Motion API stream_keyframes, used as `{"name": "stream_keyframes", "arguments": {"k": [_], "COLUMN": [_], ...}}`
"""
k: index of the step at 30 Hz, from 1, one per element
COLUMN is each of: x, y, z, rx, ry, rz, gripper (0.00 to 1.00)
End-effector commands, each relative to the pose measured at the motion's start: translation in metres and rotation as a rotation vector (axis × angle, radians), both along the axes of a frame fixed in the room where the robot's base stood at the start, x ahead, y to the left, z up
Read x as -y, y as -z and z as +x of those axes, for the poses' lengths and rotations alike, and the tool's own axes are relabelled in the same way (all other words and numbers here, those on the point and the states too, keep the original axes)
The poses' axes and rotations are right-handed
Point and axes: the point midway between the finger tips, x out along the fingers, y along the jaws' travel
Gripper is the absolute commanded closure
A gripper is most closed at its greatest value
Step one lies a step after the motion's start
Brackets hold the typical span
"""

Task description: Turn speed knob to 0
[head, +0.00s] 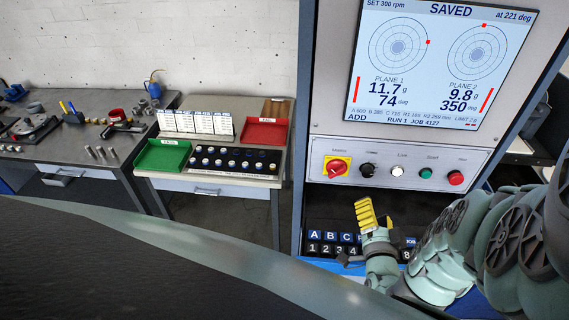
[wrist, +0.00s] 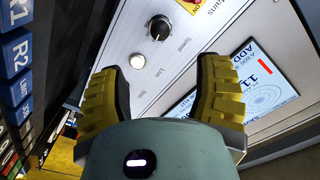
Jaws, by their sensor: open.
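The speed knob (head: 368,169) is a small black knob on the light grey control panel, between the red-and-yellow mains switch (head: 337,167) and a white button. In the wrist view the speed knob (wrist: 159,28) shows beyond my fingers with a small light mark on it; I cannot read its setting. My gripper (head: 366,214), with yellow ribbed fingers, is open and empty below the knob in the head view. In the wrist view my gripper (wrist: 163,68) has its fingers spread, apart from the knob. The screen (head: 440,60) reads "SET 300 rpm" and "SAVED".
A white button (head: 398,171), a green button (head: 426,173) and a red button (head: 456,178) sit right of the knob. Blue-and-black lettered and numbered keys (head: 330,243) lie below the panel. A side table with a green tray (head: 162,156) and a red tray (head: 265,134) stands left.

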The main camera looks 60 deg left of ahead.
Motion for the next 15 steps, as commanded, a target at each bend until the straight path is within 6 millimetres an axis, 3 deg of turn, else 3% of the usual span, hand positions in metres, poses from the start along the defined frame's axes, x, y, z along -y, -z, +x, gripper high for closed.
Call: {"name": "stream_keyframes", "arguments": {"k": [15], "x": [-0.086], "y": [0.004], "z": [0.07], "rx": [0.01], "ry": [-0.006], "rz": [0.006], "gripper": [0.35]}}
